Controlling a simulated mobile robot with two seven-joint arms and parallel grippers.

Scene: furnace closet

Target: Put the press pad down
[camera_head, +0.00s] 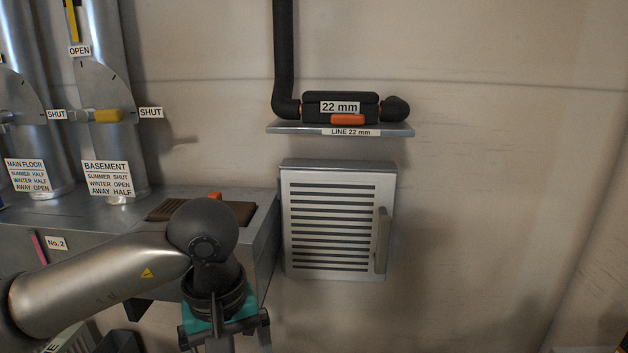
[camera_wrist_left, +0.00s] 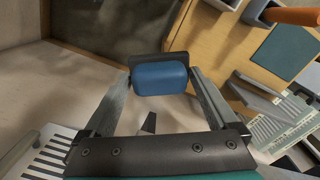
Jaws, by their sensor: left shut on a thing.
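In the left wrist view, a blue block with a dark backing plate, which looks like the press pad (camera_wrist_left: 160,79), sits between the fingertips of my left gripper (camera_wrist_left: 162,84). The fingers are shut on its two sides and hold it. In the head view my left gripper (camera_head: 226,338) points down at the bottom edge, in front of the metal duct box, and its fingertips and the pad are out of that picture. My right gripper is in neither view.
In the wrist view, a wooden surface (camera_wrist_left: 212,45) carries a dark green mat (camera_wrist_left: 286,51) and an orange-handled item (camera_wrist_left: 293,17). In the head view, a louvred cabinet (camera_head: 289,220) hangs below a shelf (camera_head: 285,128) bearing a 22 mm tool (camera_head: 372,112). Duct pipes (camera_head: 105,155) stand left.

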